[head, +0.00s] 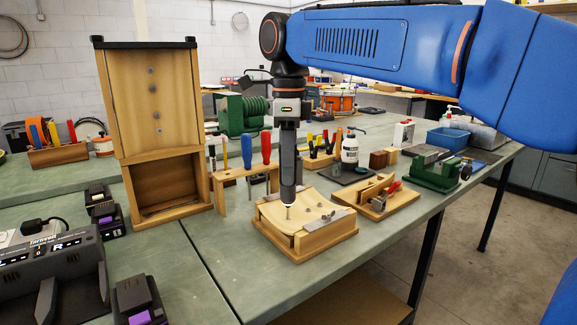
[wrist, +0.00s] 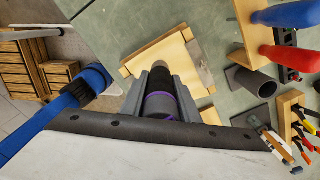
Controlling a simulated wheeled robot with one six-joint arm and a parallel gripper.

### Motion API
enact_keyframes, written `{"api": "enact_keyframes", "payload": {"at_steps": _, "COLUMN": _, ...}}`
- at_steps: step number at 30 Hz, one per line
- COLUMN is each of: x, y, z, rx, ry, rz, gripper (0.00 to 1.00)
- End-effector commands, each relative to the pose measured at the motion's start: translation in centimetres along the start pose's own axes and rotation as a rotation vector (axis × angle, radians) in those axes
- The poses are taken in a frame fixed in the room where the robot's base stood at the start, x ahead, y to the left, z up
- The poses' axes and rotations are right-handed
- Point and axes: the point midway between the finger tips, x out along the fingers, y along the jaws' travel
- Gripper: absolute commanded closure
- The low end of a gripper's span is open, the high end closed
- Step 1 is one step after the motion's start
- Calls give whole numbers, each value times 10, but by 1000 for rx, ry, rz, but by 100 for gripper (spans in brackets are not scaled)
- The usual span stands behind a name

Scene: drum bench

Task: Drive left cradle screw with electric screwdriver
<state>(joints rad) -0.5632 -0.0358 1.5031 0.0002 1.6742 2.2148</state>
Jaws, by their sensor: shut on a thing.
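My gripper (head: 288,112) points down and is shut on the electric screwdriver (head: 288,165), a dark, slim, upright tool. In the wrist view the screwdriver (wrist: 161,104) shows a purple ring between the grey fingers. The wooden cradle (head: 306,248), with a curved pale top and metal strips, sits on the bench below. The bit points down at the left part of the cradle, in a bright spot of light. I cannot tell whether the bit touches a screw; the left screw is not clearly visible. Several small dark pieces lie on the curved top. The cradle also shows in the wrist view (wrist: 135,70).
A wooden tool rack (head: 228,172) with screwdrivers stands close behind. A wooden fixture (head: 385,198) is right of the cradle. A tall wooden stand (head: 155,110) and a battery charger (head: 50,265) are on the left. Bench (head: 225,270) is bare at the cradle's front left.

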Motion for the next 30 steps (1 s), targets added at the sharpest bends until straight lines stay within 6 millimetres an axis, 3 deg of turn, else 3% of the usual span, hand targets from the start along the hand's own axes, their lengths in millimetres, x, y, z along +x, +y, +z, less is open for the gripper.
{"api": "enact_keyframes", "payload": {"at_steps": 21, "x": -28, "y": 0, "z": 0, "rx": 0, "ry": 0, "rz": -1, "gripper": 100}}
{"api": "enact_keyframes", "payload": {"at_steps": 30, "x": -30, "y": 0, "z": 0, "rx": 0, "ry": 0, "rz": 0, "gripper": 100}}
